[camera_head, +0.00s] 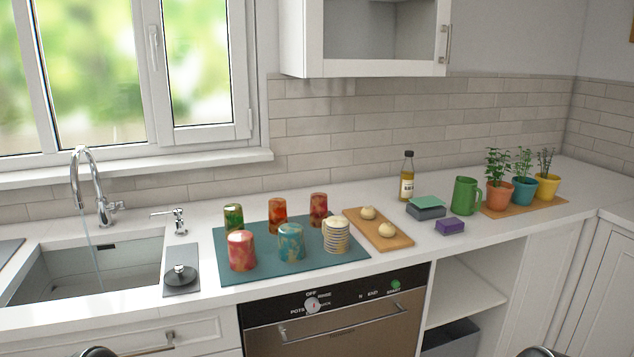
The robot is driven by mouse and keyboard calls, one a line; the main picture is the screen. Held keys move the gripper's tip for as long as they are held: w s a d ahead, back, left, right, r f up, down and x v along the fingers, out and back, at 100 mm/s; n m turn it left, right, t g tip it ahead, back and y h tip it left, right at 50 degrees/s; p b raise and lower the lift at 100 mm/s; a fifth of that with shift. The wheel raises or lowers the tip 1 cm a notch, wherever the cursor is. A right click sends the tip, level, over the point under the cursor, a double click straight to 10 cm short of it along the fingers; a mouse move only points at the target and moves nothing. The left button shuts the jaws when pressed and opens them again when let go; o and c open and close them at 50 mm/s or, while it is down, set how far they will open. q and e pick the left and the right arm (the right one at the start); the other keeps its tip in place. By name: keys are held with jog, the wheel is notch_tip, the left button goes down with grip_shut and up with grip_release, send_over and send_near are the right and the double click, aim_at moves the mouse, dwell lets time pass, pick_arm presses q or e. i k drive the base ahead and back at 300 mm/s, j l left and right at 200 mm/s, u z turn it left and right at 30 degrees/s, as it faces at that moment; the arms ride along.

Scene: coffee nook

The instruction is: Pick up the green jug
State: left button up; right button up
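The green jug (464,197) stands upright on the white counter, right of the middle, with its handle on the right side. It is fully visible apart from its base edge, which is close to a wooden board. Nothing is holding it. Neither of my grippers can be made out; only small dark rounded parts, probably of my arms, show at the bottom edge on the left and right.
Close by are a purple sponge (450,226), a grey block with a green top (426,208), an oil bottle (407,177) and potted plants on a board (556,204). Several cups stand on a teal mat (345,262). A wall cabinet (375,72) hangs above.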

aim_at(466, 188)
jog(key=l+z, duration=0.1)
jog(key=z, duration=0.3)
jog(key=i+l+z, duration=0.35)
jog(key=i+l, duration=0.15)
jog(key=i+l+z, duration=0.4)
jog(key=i, duration=0.2)
jog(key=i+l, duration=0.15)
jog(key=i, duration=0.3)
jog(key=i+l, duration=0.15)
jog(key=i, duration=0.25)
jog(key=i+l, duration=0.2)
jog(key=i, duration=0.25)
jog(key=z, duration=0.05)
